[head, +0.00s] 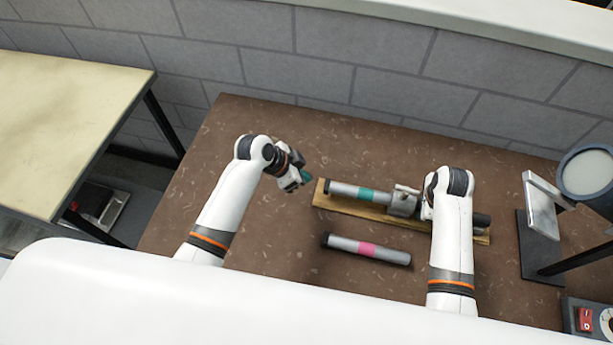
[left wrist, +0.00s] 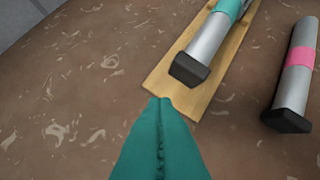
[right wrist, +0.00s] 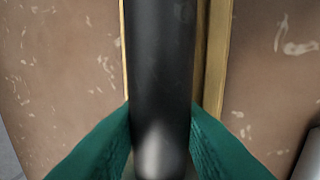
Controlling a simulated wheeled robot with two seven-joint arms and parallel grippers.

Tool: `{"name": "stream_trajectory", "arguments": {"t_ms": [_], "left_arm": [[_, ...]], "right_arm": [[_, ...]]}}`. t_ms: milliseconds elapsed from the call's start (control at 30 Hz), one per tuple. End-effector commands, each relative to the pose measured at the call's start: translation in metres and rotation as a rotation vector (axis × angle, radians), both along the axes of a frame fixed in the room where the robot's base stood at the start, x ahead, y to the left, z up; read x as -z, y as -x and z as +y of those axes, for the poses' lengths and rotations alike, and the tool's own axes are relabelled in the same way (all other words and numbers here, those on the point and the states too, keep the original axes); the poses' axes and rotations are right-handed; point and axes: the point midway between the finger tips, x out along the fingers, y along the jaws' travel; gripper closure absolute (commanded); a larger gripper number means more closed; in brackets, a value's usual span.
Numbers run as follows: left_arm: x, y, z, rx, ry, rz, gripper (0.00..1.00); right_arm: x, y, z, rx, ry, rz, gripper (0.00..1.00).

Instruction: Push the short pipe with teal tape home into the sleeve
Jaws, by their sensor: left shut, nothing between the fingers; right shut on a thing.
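The short grey pipe with teal tape (head: 343,189) lies along a wooden board, its right end at the metal sleeve (head: 403,203). How deep it sits in the sleeve cannot be told. Its dark left end cap shows in the left wrist view (left wrist: 189,70). My left gripper (head: 306,177) is shut and empty, just left of that cap and apart from it; its teal fingers (left wrist: 162,104) are together in the left wrist view. My right gripper (right wrist: 160,112) is shut on a black cylinder (right wrist: 160,50) right of the sleeve. My right arm hides part of it in the head view.
The wooden board (head: 322,200) lies on the brown table. A pipe with pink tape (head: 390,254) lies in front of it. A stand with a tilted plate (head: 541,210) and a lamp (head: 588,172) are at the right. The table left of the board is clear.

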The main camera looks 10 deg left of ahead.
Motion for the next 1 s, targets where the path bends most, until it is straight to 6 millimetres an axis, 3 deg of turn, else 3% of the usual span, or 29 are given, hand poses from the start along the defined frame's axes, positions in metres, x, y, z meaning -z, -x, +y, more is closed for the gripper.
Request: {"name": "stream_trajectory", "arguments": {"t_ms": [633,1000], "left_arm": [[-0.062,-0.001,0.0,0.001,-0.002,-0.003,1.0],[-0.069,0.0,0.0,0.0,0.0,0.0,1.0]], "right_arm": [[-0.001,0.0,-0.001,0.001,0.003,-0.002,1.0],[-0.001,0.0,-0.001,0.001,0.003,-0.002,1.0]]}}
